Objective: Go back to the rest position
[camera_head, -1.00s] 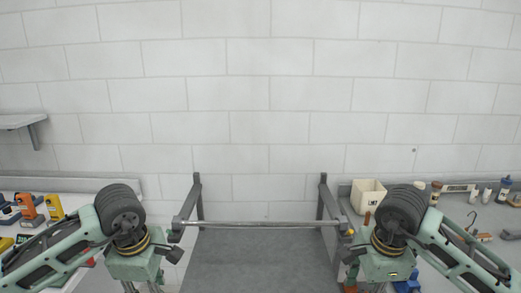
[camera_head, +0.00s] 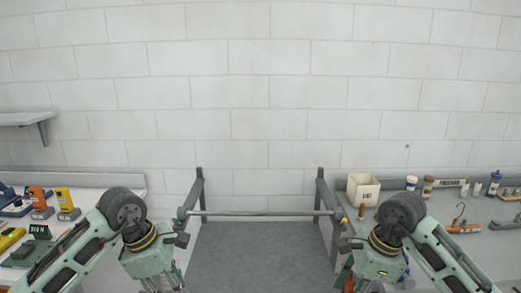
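My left arm comes in from the left in the head view and bends down at a dark round joint. My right arm mirrors it from the right. Both grippers are at or below the bottom edge of the picture, so their fingertips do not show. I see nothing held. A grey metal bar (camera_head: 262,213) runs across between two dark posts, in the gap between my arms. Each arm's wrist is just outside one post, and I cannot tell whether either touches it.
The left worktop carries an orange device (camera_head: 39,199), a yellow device (camera_head: 65,201) and a black display (camera_head: 42,233). The right worktop carries a cream bin (camera_head: 362,191), several bottles and a hook tool (camera_head: 461,222). A wall shelf (camera_head: 25,119) is at left. The grey surface (camera_head: 255,255) between the posts is clear.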

